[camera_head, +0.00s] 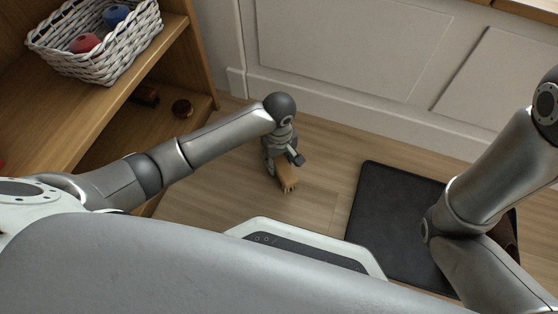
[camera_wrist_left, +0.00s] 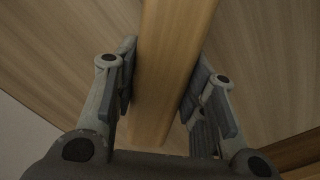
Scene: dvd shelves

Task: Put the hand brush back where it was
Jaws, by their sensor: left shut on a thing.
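The hand brush (camera_head: 288,180) is a light wooden piece held low in front of the pale panelled wall. My left gripper (camera_head: 281,158) is around it, pointing down over the wooden floor. In the left wrist view, my left gripper (camera_wrist_left: 163,72) has its two fingers on either side of the long wooden body of the brush (camera_wrist_left: 168,60). The gripper is shut on it. The bristles cannot be made out. My right arm is at the right edge of the head view, and its gripper does not show.
A wooden shelf unit (camera_head: 176,38) stands at the left. A white wicker basket (camera_head: 115,62) with a red and a blue ball sits on its upper board. A black mat (camera_head: 385,215) covers floor at the right.

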